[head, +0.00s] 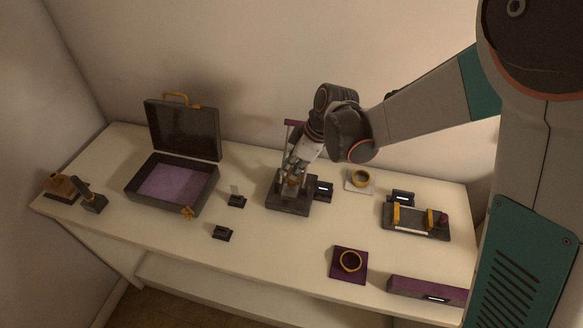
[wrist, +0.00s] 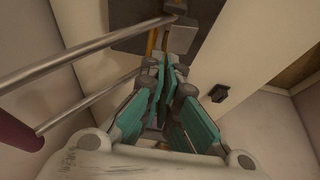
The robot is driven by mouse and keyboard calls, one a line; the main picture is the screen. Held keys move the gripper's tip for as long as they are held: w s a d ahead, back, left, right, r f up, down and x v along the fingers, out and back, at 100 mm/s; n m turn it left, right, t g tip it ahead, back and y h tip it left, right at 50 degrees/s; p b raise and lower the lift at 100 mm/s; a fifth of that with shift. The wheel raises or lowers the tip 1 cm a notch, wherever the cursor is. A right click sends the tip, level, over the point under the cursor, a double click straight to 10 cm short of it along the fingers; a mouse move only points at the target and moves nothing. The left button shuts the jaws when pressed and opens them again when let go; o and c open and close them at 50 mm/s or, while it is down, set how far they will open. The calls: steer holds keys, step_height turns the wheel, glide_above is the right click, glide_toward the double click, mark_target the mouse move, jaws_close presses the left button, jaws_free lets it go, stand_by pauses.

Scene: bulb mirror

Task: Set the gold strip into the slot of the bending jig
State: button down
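My gripper (head: 292,172) points down over a dark stand (head: 288,205) with upright metal rods and a purple handle, at the middle of the table. This stand may be the bending jig. In the wrist view the teal-padded fingers (wrist: 167,66) come close together. Thin gold pieces (wrist: 152,42) show by the fingertips against a dark base. One may be the gold strip, but I cannot tell whether the fingers hold it or whether it sits in a slot. A small gold spot also shows under the gripper in the head view. The fingers hide most of this spot.
An open dark case (head: 207,190) with purple lining stands left. Small dark blocks (head: 222,233) lie between. On the right are a gold ring on a pale pad (head: 369,188), a fixture with gold posts (head: 416,216), a ring on a purple pad (head: 340,275) and a purple bar (head: 412,287).

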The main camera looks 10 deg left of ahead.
steer(key=shift+f+b, duration=0.85)
steer(key=shift+f, duration=0.25)
stand_by(0.5)
steer(key=c, duration=1.7)
jaws_free()
steer(key=v, duration=1.2)
steer(key=shift+d, duration=0.1)
